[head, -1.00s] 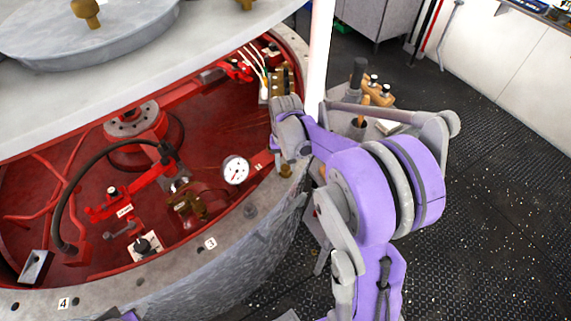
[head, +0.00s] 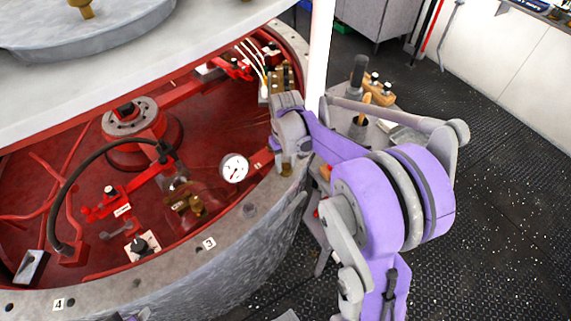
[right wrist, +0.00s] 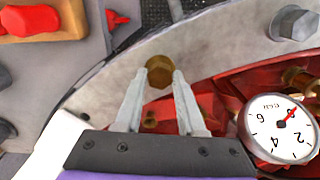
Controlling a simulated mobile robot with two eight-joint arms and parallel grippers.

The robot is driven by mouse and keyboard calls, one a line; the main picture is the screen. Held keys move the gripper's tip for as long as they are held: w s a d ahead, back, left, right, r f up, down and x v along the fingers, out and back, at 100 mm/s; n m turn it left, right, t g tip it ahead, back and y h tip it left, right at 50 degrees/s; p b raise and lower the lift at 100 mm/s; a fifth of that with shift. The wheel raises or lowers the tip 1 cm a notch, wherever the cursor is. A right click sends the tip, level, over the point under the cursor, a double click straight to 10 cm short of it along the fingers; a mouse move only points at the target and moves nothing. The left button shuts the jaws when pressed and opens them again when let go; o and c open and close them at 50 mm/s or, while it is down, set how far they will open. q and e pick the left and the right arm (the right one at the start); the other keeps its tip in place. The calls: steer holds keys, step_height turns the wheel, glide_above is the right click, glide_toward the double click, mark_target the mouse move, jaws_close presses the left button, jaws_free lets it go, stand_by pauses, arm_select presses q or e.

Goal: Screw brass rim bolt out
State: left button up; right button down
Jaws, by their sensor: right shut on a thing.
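The brass rim bolt (right wrist: 159,72) sits in the grey rim (right wrist: 215,48). In the right wrist view its hex head shows between the two fingertips of my right gripper (right wrist: 160,82), which is shut on it. In the head view the right gripper (head: 287,168) points down onto the rim's right side. A little of the bolt (head: 286,171) shows under the fingers there. How far the bolt stands out of its hole cannot be told. My left gripper does not show.
A white dial gauge (head: 235,168) is close beside the gripper, inside the red vessel (head: 215,120). A grey hex bolt (right wrist: 294,22) stands farther along the rim. The white lid (head: 150,80) overhangs the vessel. A grey stand (head: 400,133) with wooden blocks (head: 377,92) is at the right.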

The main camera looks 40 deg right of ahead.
mark_target(286, 167)
steer(key=shift+n, duration=0.9)
steer(key=c, duration=0.5)
jaws_free()
step_height(286, 167, up, 11)
steer(key=shift+f, duration=0.15)
stand_by(0.3)
